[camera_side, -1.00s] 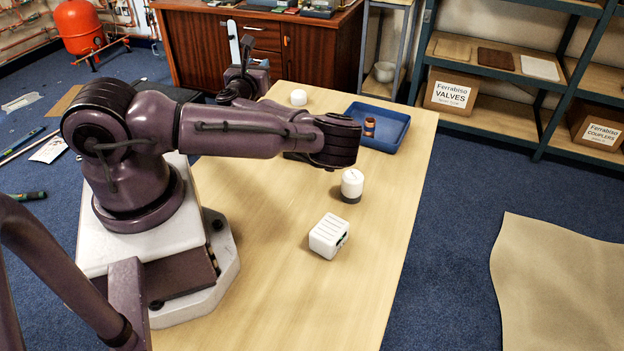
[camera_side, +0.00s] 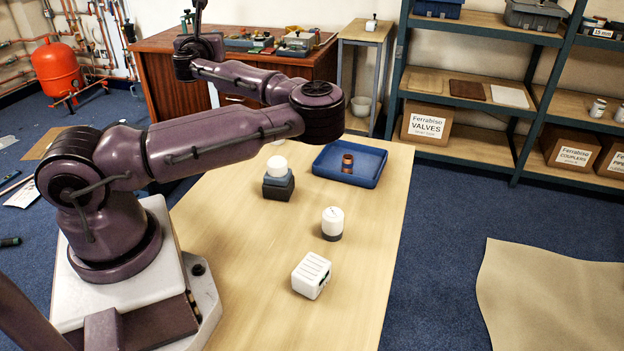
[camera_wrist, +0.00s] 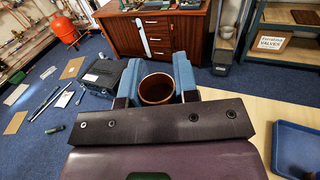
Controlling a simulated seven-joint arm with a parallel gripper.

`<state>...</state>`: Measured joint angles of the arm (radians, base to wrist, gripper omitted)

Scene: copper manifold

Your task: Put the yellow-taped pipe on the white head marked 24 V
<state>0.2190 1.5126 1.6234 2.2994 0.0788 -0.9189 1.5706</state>
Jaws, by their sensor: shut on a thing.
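In the wrist view my gripper (camera_wrist: 157,84) has its blue jaw pads closed on both sides of a round copper pipe (camera_wrist: 157,88), seen end-on with its open mouth toward the camera. No yellow tape shows on it. In the side view a white head (camera_side: 277,165) sits on a dark block (camera_side: 278,187) on the table, left of the blue tray. Another white head (camera_side: 333,221) with a grey base stands upright nearer the front. Their markings are too small to read. My gripper is raised at the upper left of the side view, its jaws not clear there.
A blue tray (camera_side: 321,167) holds another copper piece (camera_side: 347,163) at the table's far end. A white slotted box (camera_side: 312,275) lies near the front head. The wooden table (camera_side: 250,290) is clear between them. A wooden cabinet (camera_side: 165,90) and shelves stand behind.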

